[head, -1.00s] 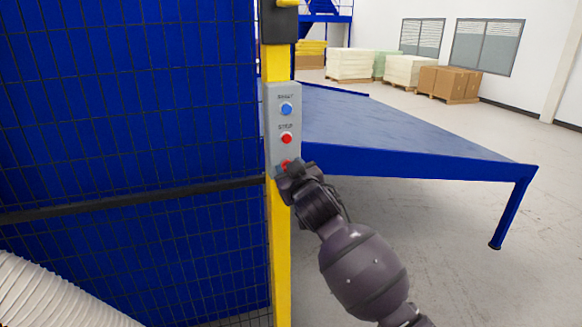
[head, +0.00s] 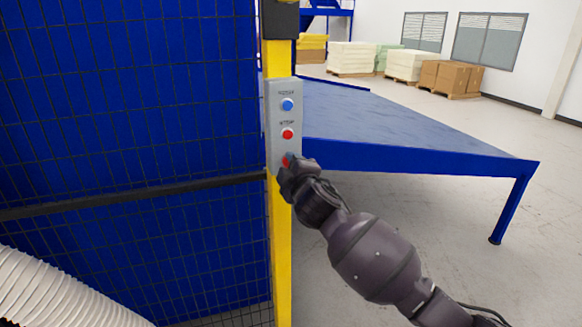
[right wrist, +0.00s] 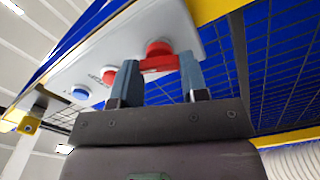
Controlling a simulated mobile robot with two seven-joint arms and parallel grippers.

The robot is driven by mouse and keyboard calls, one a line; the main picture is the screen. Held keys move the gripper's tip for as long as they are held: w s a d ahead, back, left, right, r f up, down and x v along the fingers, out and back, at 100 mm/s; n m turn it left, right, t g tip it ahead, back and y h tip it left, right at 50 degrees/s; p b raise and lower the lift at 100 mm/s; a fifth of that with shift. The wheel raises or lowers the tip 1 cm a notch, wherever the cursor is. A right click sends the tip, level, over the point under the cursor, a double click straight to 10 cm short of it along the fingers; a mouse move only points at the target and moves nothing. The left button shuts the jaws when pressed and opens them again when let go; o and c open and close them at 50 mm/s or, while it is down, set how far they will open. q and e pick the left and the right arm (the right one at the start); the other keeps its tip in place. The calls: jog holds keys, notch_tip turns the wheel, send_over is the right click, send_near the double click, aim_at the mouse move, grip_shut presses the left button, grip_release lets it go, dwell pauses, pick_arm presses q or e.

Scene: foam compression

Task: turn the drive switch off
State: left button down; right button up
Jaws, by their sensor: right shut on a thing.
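The grey control panel (head: 271,125) is fixed to a yellow post. It carries a blue button (head: 287,105) at the top, a red button (head: 287,134) in the middle and a red drive switch (head: 286,160) at the bottom, partly hidden by my gripper. My right gripper (head: 288,172) is at the lowest switch. In the right wrist view, the gripper's two fingers (right wrist: 159,82) stand either side of the red switch handle (right wrist: 158,63) and are shut on it. The blue button (right wrist: 80,93) shows to the left there. My left gripper is not in view.
A blue mesh fence (head: 130,100) fills the left, with a dark rail across it. A blue-topped table (head: 390,125) stands behind the post on the right. A white ribbed hose (head: 50,290) lies at lower left. Cartons and foam stacks are far back.

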jog(key=shift+n, duration=2)
jog(key=shift+f, duration=0.1)
jog(key=o, duration=0.9)
jog(key=shift+s, duration=0.1)
jog(key=b+v, duration=0.1)
jog(key=v, duration=0.9)
jog(key=shift+s+d, duration=0.1)
jog(key=shift+s, duration=0.25)
